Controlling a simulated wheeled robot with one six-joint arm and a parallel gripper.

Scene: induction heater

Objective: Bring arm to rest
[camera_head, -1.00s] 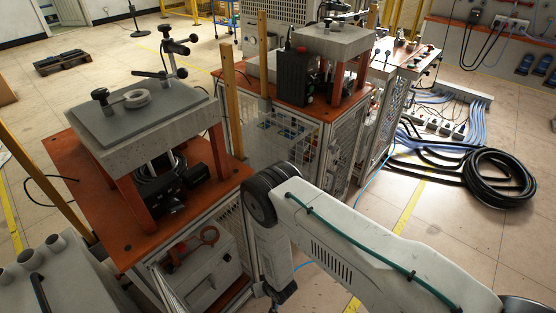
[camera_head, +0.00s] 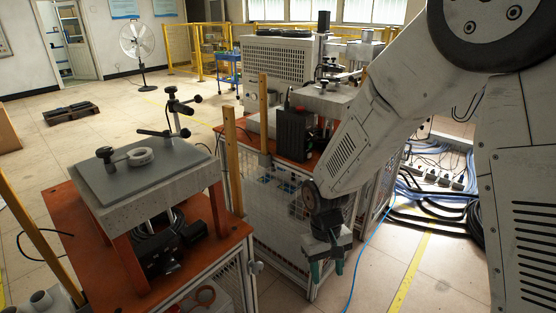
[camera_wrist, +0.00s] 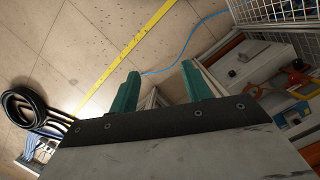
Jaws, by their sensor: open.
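My gripper (camera_head: 326,270) hangs from my raised arm in the head view, fingers pointing down. It is in front of the mesh-sided cabinet (camera_head: 280,222) of the middle station. In the wrist view its two green fingers (camera_wrist: 160,90) are apart, with nothing between them but floor and part of a frame behind. The near induction heater station (camera_head: 150,185) has an orange base and a grey top plate, left of my gripper. A pale ring (camera_head: 140,156) lies on that plate, apart from my gripper.
A black hose coil (camera_wrist: 28,112) lies on the floor. A blue cable (camera_head: 362,262) and a yellow floor line (camera_head: 412,270) run right of my gripper. Open floor (camera_head: 100,125) lies at the back left.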

